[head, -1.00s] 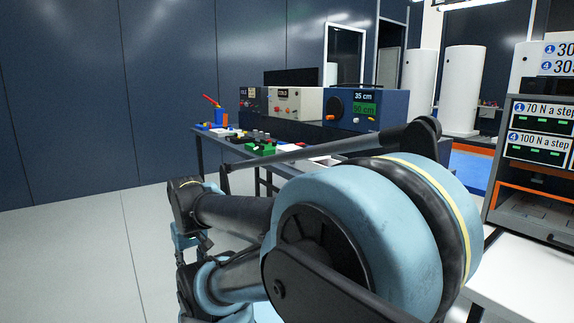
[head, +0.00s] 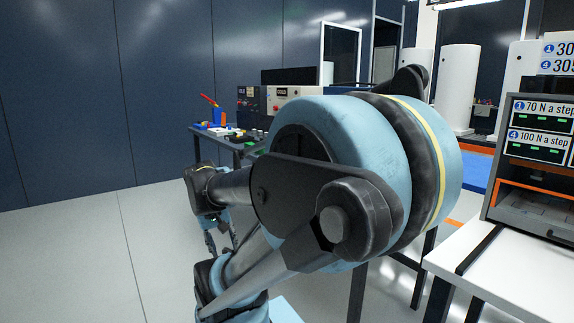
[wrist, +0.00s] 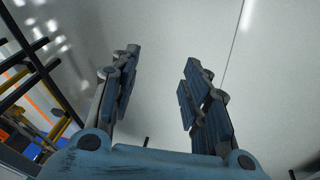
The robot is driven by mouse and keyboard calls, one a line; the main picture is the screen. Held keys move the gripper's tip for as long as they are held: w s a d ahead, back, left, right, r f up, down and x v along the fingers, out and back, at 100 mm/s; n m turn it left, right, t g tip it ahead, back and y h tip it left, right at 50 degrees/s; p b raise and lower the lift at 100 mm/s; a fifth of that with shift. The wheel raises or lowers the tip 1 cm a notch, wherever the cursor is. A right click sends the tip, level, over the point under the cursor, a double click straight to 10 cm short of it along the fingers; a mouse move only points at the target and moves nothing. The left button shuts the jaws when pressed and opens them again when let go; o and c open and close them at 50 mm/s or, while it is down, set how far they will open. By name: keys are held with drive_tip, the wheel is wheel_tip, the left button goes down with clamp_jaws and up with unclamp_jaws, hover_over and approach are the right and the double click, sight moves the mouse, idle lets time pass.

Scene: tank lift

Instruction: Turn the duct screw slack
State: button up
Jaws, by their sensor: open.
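My gripper (wrist: 160,90) is open and empty in the wrist view, its two fingers spread over bare pale floor. In the head view it hangs low at the left of my folded arm (head: 218,225), partly hidden by the arm's own links. I cannot make out a duct screw in either view. My arm's large blue joint covers much of the middle of the head view and hides part of the bench behind it.
A dark bench (head: 203,130) behind my arm carries dark and pale control boxes (head: 252,103), a blue cup (head: 218,117) and small coloured parts. A cabinet with "N a step" panels (head: 540,130) stands right on a white table (head: 500,270). Open floor (head: 80,250) lies left.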

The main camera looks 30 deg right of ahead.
drive_tip(key=w+d+r+m+h, duration=0.4)
drive_tip(key=w+d+m+h, duration=0.1)
drive_tip(key=w+d, duration=0.35)
drive_tip(key=w+d+r+m+h, duration=0.45)
drive_tip(key=w+d, duration=0.25)
drive_tip(key=w, duration=0.2)
drive_tip(key=w+d+r+m+h, duration=0.4)
drive_tip(key=w+d+m+h, duration=0.15)
drive_tip(key=w+d, duration=0.2)
drive_tip(key=shift+g, duration=0.3)
drive_tip(key=d, duration=0.5)
drive_tip(key=w+d, duration=0.1)
drive_tip(key=d, duration=0.5)
drive_tip(key=w+d, duration=0.1)
drive_tip(key=d, duration=0.5)
drive_tip(key=shift+w, duration=0.25)
drive_tip(key=shift+r, duration=0.1)
clamp_jaws()
